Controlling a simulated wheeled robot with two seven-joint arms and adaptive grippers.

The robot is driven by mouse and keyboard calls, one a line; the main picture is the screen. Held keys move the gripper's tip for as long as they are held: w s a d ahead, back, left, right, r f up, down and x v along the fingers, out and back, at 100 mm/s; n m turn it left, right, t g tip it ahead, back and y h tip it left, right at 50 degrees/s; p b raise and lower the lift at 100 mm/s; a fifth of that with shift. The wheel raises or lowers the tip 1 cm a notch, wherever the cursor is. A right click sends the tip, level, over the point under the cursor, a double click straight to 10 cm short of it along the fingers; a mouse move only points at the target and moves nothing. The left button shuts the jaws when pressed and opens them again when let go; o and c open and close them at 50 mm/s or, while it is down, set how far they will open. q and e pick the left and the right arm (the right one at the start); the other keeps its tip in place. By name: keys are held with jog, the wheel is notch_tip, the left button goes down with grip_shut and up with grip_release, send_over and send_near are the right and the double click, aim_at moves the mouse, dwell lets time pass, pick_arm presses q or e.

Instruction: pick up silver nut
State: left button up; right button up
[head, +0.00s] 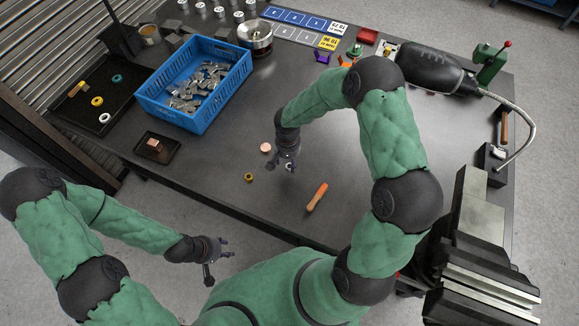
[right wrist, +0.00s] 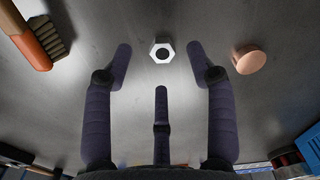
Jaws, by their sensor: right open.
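The silver nut (right wrist: 162,52) lies flat on the grey table, a bright hexagon with a dark hole, in the right wrist view. It sits ahead of and between the spread fingertips of my right gripper (right wrist: 160,70), which is open and empty. In the head view, my right gripper (head: 287,165) points down over the table's front part, and the nut is mostly hidden by it. My left gripper (head: 222,258) hangs in front of the table edge with its fingers apart and nothing between them.
A copper disc (head: 265,147), a brass ring (head: 248,177) and an orange-handled brush (head: 317,196) lie near my right gripper. A blue crate (head: 153,101) of metal parts stands left, beside black trays (head: 172,152). The table right of the brush is fairly clear.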

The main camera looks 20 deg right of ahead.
aim_at(289, 167)
jog(key=shift+w+d+f, duration=0.15)
jog(key=shift+d+f, duration=0.05)
jog(key=shift+f, duration=1.15)
jog(key=shift+w+d+f, duration=0.15)
jog(key=shift+f, duration=1.2)
jog(key=shift+c, duration=0.3)
grip_shut()
